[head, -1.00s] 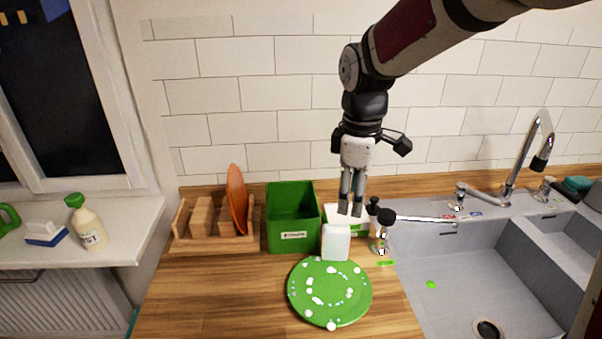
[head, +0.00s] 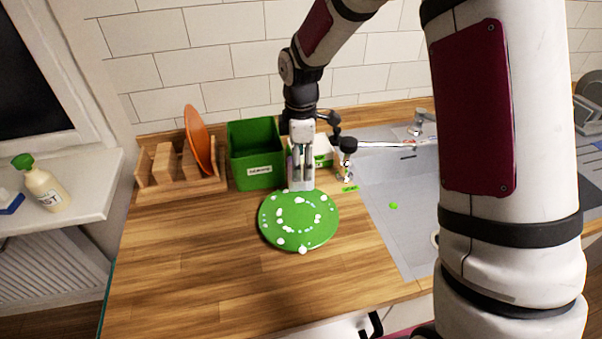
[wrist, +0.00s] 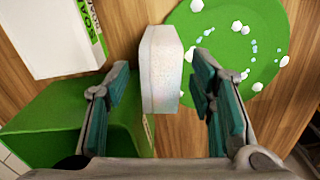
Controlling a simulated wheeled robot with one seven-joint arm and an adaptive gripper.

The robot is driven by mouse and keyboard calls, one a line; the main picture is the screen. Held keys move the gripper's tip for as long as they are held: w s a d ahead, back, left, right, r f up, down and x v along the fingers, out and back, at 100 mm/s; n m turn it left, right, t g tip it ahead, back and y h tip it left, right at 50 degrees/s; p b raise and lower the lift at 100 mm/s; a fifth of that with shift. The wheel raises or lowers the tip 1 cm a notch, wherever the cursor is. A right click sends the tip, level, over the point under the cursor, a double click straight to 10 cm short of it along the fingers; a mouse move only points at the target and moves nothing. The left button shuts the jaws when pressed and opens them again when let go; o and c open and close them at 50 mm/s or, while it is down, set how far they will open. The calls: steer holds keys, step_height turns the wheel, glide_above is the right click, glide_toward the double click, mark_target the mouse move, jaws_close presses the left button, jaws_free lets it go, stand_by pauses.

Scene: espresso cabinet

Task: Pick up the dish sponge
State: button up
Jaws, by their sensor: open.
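A pale, whitish upright block, which looks like the dish sponge (wrist: 161,70), stands on the wooden counter just behind the green plate. My gripper (head: 301,172) points down over it in the head view, partly hiding it. In the wrist view my gripper (wrist: 161,85) is open, with one teal-padded finger on each side of the sponge. A gap shows between the sponge and each finger.
The green plate (head: 298,222) carries white foam blobs. A green bin (head: 255,158) stands left of my gripper, and a white-and-green box (wrist: 65,35) is close behind. A dish rack (head: 160,181) holds an orange plate. The sink (head: 388,205) lies right; the front counter is clear.

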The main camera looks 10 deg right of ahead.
steer(key=shift+f+p, duration=0.5)
steer(key=shift+f, duration=2.15)
steer(key=c, duration=0.9)
steer(key=shift+o, duration=0.2)
steer(key=shift+r, duration=0.15)
